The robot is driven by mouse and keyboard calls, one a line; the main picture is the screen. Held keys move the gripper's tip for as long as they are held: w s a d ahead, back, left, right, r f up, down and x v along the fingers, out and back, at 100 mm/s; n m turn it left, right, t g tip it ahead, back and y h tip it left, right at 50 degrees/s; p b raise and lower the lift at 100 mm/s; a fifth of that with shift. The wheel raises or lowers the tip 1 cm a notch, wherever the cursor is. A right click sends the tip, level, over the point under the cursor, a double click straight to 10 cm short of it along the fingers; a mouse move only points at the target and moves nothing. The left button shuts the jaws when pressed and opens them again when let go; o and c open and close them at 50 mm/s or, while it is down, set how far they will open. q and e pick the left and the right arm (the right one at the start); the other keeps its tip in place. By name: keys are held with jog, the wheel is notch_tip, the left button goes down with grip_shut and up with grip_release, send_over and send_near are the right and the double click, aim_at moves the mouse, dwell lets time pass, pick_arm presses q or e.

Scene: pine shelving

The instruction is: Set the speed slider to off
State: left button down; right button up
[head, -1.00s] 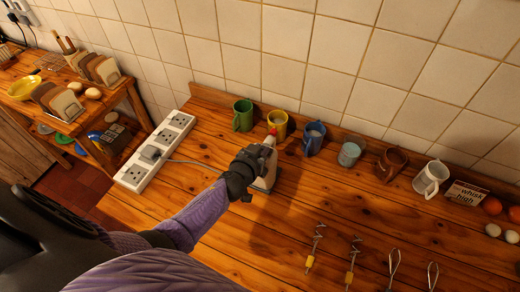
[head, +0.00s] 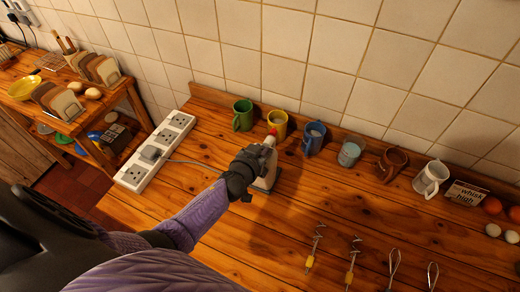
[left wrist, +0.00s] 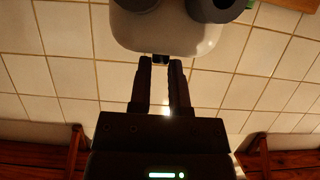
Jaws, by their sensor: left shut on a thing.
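A pale hand mixer (head: 268,165) stands on the wooden counter, mostly hidden behind my left gripper, with a red part showing at its top. My left gripper (head: 256,158) is at the mixer's upper body. In the left wrist view, the mixer's rounded pale body (left wrist: 165,35) fills the top, and the fingertips of my left gripper (left wrist: 161,62) are closed on a small dark slider knob (left wrist: 160,58) at its edge. The slider's exact setting cannot be read. My right gripper is not in view.
A row of mugs, including a green mug (head: 243,115) and a yellow mug (head: 278,124), stands along the tiled wall. A white power strip (head: 154,151) with a plugged-in cable lies left. Loose beaters and whisks (head: 315,246) lie front right. Counter between is clear.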

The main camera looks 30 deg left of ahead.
pick_arm(q)
jog(key=shift+s, duration=0.7)
jog(key=c, duration=0.6)
grip_release()
jog(key=shift+o, duration=0.2)
jog(key=p+v, duration=0.2)
jog(key=v, duration=0.8)
jog(key=shift+p, duration=0.3)
jog(key=shift+f, duration=0.1)
